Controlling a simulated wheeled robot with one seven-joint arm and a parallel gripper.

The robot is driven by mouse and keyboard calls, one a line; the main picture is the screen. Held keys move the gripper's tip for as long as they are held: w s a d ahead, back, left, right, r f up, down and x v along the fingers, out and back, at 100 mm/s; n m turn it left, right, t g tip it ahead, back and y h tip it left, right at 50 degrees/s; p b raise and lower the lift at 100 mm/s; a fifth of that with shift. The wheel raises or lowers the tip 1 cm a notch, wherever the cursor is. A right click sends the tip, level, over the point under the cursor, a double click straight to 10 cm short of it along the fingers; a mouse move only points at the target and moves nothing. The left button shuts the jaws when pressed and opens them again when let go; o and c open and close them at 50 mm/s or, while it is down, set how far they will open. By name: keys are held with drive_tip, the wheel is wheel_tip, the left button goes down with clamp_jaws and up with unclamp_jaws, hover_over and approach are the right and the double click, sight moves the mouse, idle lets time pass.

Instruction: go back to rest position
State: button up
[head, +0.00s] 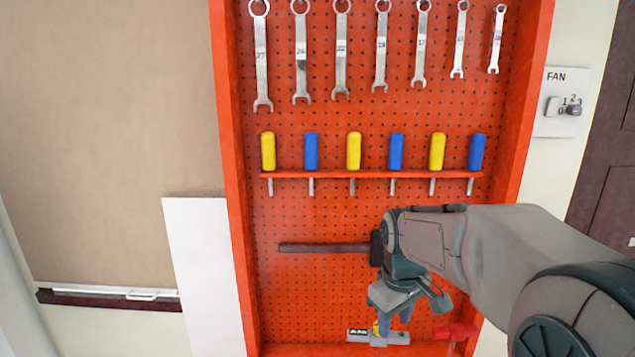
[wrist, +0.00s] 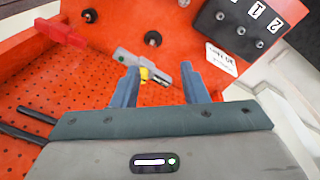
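My gripper (head: 383,328) hangs in front of the lower part of the orange pegboard (head: 290,300). In the wrist view its two blue-grey fingers (wrist: 160,75) stand apart with a clear gap, and nothing is visibly clamped between them. A grey tool with a yellow part (head: 400,338) is just beyond the fingertips. It also shows in the wrist view (wrist: 128,57), partly hidden by the fingers. I cannot tell whether a finger touches it.
A red tool (head: 455,333) is to the right. A dark-handled tool (head: 325,247) lies horizontally on the board behind my arm. Yellow and blue screwdrivers (head: 353,151) stand in a rack (head: 375,174), with wrenches (head: 341,50) above. A fan switch panel (head: 562,103) is at right.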

drive_tip(key=s+m+t, duration=0.2)
drive_tip(key=s+m, duration=0.4)
drive_tip(key=s, duration=1)
drive_tip(key=shift+s+d+f+m, duration=0.2)
drive_tip(key=shift+s+m, duration=0.1)
drive_tip(key=shift+s, duration=0.1)
idle(1.2)
